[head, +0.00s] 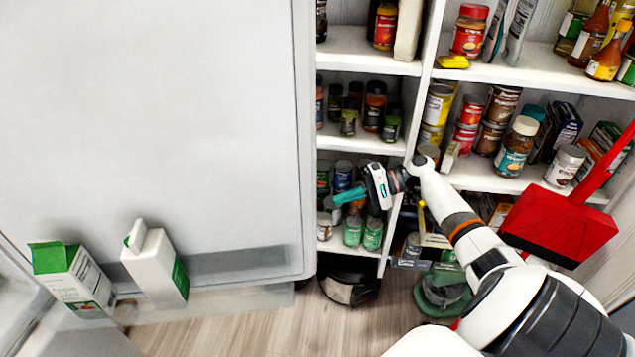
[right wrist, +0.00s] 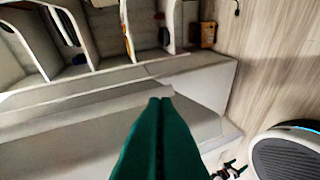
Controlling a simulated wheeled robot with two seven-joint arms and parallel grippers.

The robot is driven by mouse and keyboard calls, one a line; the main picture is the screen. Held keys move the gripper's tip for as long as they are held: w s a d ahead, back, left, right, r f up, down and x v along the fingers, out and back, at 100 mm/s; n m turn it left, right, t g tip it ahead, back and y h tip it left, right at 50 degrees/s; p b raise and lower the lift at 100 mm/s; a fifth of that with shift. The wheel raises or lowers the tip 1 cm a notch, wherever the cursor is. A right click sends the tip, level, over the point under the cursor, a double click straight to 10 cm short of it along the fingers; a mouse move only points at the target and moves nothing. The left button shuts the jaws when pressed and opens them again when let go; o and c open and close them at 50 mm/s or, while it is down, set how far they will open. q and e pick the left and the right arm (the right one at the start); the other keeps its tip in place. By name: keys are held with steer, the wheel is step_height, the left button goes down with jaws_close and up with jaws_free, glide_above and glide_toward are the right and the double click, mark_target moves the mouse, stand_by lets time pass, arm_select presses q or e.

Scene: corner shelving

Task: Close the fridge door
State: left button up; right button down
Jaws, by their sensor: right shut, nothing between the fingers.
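The fridge door (head: 160,120) appears as a large, pale, flat panel filling the left of the head view, its right edge running down beside the shelving. Two cartons, one green-topped (head: 72,278) and one white (head: 155,262), sit low in front of it. My right gripper (head: 338,199) is shut and empty, just right of the panel's edge and in front of the lower shelves. Its teal fingers point left, and I cannot tell whether they touch the panel. In the right wrist view the shut fingers (right wrist: 162,102) lie over pale surfaces. My left gripper is not in view.
White shelving (head: 370,57) with jars, cans and bottles stands behind my right arm. A red dustpan (head: 560,222) is at the right. A dark round object (head: 350,285) and a green one (head: 442,295) are on the floor. Bare wooden floor (head: 250,330) shows at the bottom.

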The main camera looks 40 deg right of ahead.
steer(key=s+r+n+g+y+b, duration=0.1)
steer(key=s+r+n+g+y, duration=0.25)
steer(key=r, duration=1.05)
arm_select(q)
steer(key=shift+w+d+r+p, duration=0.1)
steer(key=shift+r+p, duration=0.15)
steer(key=shift+p, duration=1)
arm_select(e)
steer(key=w+a+n+t, duration=0.1)
steer(key=w+a, duration=0.2)
steer(key=a, duration=0.6)
steer(key=shift+w+y, duration=0.15)
steer(key=shift+y, duration=0.3)
steer(key=shift+t, duration=0.35)
